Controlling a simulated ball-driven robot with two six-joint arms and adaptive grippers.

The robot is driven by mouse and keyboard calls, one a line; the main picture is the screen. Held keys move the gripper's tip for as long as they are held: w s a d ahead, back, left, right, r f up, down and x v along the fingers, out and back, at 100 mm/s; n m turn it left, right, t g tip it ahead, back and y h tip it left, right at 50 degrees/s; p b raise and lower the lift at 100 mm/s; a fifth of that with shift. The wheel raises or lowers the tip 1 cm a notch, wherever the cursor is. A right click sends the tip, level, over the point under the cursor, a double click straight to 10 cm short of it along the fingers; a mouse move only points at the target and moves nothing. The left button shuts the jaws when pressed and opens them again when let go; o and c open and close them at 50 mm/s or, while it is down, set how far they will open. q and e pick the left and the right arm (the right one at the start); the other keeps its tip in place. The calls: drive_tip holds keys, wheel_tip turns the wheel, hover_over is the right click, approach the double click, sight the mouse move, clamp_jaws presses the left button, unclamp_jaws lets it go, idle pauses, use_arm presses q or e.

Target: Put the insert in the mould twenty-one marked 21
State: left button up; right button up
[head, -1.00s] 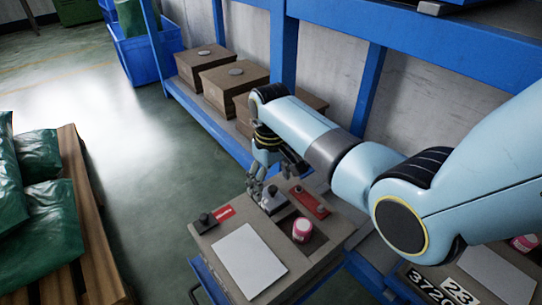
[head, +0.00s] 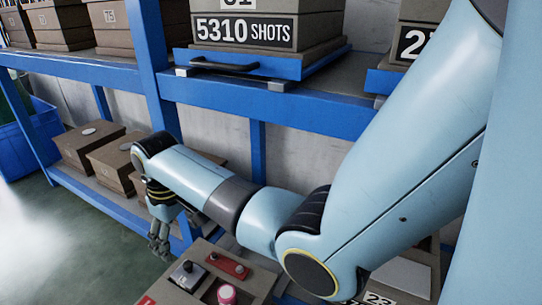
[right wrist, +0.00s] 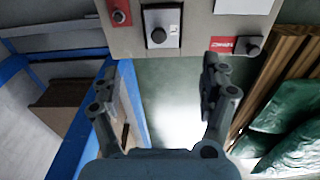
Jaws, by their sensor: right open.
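A grey-brown box-like mould unit (head: 207,258) stands low in the head view, cut by the bottom edge. On its top is a silver plate with a black knob (head: 187,274), also in the right wrist view (right wrist: 162,29). I cannot tell whether that piece is the insert. A mould (head: 243,32) labelled "5310 SHOTS" sits on the upper shelf; its number is cut off, ending in 1. My right gripper (head: 159,243) is left of the unit. In the right wrist view the gripper (right wrist: 160,78) is open and empty, its fingers apart. My left gripper is not in view.
The blue shelf frame (head: 275,112) runs behind my arm. Brown boxes (head: 112,160) stand on the lower shelf. Green sacks (right wrist: 287,130) lie at the right wrist view's right.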

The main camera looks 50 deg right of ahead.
drive_tip(key=s+d+f, duration=0.1)
drive_tip(key=s+f, duration=0.5)
drive_tip(key=s, duration=0.7)
drive_tip(key=s+d+f, duration=0.2)
drive_tip(key=s+f, duration=0.5)
drive_tip(key=s, duration=0.6)
drive_tip(key=s+d+f+m+h, duration=0.1)
drive_tip(key=s+f, duration=0.6)
drive_tip(key=s, duration=0.7)
drive_tip(key=shift+d, duration=0.65)
